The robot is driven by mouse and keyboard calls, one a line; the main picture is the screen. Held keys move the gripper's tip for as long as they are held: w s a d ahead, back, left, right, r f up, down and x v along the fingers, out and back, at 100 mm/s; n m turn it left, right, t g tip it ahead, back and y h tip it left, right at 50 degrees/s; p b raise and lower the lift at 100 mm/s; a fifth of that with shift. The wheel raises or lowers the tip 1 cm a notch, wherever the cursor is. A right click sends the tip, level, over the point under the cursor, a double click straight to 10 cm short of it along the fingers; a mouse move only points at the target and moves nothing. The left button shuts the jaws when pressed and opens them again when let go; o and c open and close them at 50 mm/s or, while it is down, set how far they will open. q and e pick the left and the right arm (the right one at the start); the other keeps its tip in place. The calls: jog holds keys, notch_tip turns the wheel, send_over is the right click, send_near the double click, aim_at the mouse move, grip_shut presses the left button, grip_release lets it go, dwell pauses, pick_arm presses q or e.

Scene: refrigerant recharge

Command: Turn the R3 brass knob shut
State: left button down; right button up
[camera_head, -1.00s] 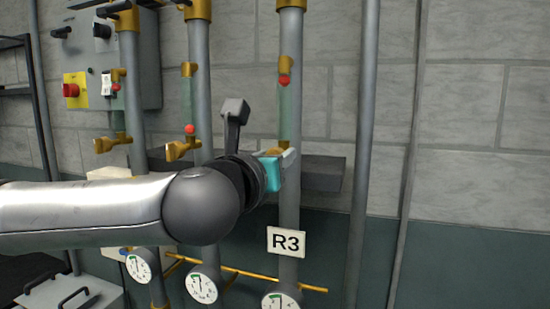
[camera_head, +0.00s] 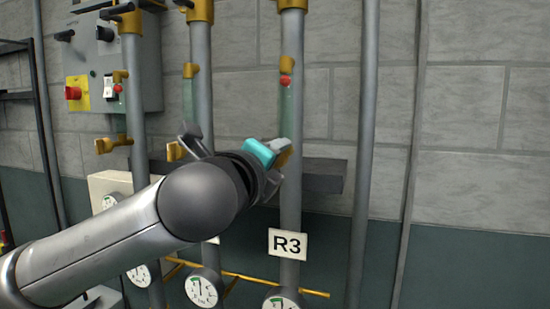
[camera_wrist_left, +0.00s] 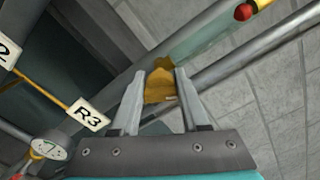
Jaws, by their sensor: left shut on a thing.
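The R3 brass knob (camera_wrist_left: 159,86) shows between the two fingers of my left gripper (camera_wrist_left: 160,92) in the left wrist view. The gripper is shut on it. In the head view my left gripper (camera_head: 283,150) reaches the R3 pipe from the left, tilted, and its wrist and fingers hide most of the knob. The R3 sign (camera_head: 287,244) hangs on the pipe below; it also shows in the left wrist view (camera_wrist_left: 88,115). A green sight tube with a red ball (camera_head: 285,81) stands above the knob. My right gripper is not in these views.
Two similar pipes with brass knobs (camera_head: 113,144) stand to the left. A grey ledge (camera_head: 325,176) runs behind the R3 pipe. A gauge (camera_head: 281,300) sits below the sign. Plain grey pipes (camera_head: 365,120) stand to the right, with bare wall beyond.

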pick_arm(q)
jog(key=n, duration=0.6)
jog(key=shift+f, duration=0.1)
jog(key=shift+n, duration=0.3)
dwell(0.3)
jog(key=shift+c, duration=2.3)
grip_release()
jog(key=shift+s, duration=0.1)
jog(key=b+v, duration=0.8)
jog(key=v, duration=0.7)
